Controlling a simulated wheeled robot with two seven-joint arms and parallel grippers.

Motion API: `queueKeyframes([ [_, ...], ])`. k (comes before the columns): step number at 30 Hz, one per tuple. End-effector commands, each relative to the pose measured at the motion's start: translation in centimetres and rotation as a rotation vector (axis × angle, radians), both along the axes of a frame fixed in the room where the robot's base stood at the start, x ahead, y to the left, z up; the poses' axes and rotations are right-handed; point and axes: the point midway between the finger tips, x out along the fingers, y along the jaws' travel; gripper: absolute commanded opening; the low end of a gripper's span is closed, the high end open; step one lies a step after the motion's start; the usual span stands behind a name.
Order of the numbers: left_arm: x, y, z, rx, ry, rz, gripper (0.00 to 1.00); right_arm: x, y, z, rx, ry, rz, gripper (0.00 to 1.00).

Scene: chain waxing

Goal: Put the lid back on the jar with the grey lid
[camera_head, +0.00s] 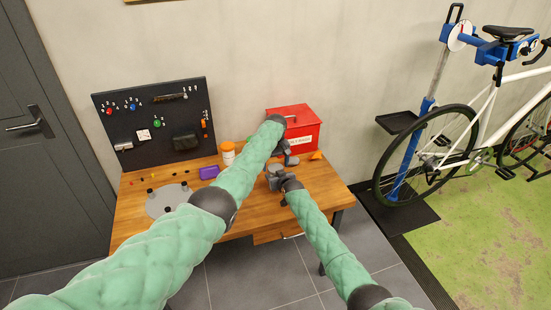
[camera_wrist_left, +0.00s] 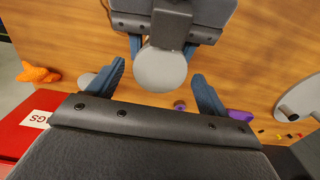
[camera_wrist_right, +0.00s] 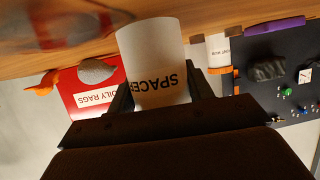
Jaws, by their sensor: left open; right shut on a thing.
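My right gripper (camera_wrist_right: 160,100) is shut on a white jar (camera_wrist_right: 153,50) whose dark lettering begins "SPACE". A round grey lid-like disc (camera_wrist_left: 160,70) shows in the left wrist view in front of my right gripper's fingers. It appears to cover the jar's top; I cannot tell whether it is fully seated. My left gripper (camera_wrist_left: 157,85) is open, its two blue fingers apart on either side of the disc, not visibly touching it. In the head view both grippers are close together over the table's right part, and the jar is mostly hidden there.
A red oily-rags box (camera_head: 296,128) stands behind the grippers, with an orange item (camera_head: 316,155) beside it. An orange-topped white container (camera_head: 228,152), a purple block (camera_head: 209,172) and a round grey plate (camera_head: 170,200) are to the left. A black tool board (camera_head: 155,120) stands behind.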

Motion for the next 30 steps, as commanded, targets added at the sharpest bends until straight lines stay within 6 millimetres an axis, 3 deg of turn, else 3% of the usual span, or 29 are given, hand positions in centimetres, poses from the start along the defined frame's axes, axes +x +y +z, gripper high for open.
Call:
queueKeyframes([
  [13,-0.02,-0.02,-0.9,-0.001,0.0,0.0,0.79,0.01,0.0,0.02,0.0,0.0,0.0,0.0],
  [14,-0.02,-0.02,-0.89,-0.001,0.0,0.0,0.77,0.01,0.0,0.02,0.0,0.0,0.0,0.0],
  [21,-0.01,-0.01,-0.88,-0.001,0.0,0.0,0.34,0.01,0.0,0.02,0.0,0.0,0.0,0.0],
  [26,-0.01,-0.01,-0.87,-0.001,0.0,-0.009,0.34,0.01,0.0,0.02,0.0,0.0,0.0,0.0],
  [30,-0.01,-0.01,-0.88,-0.001,0.0,-0.111,0.34,0.0,0.01,0.02,0.0,0.0,0.0,0.0],
])
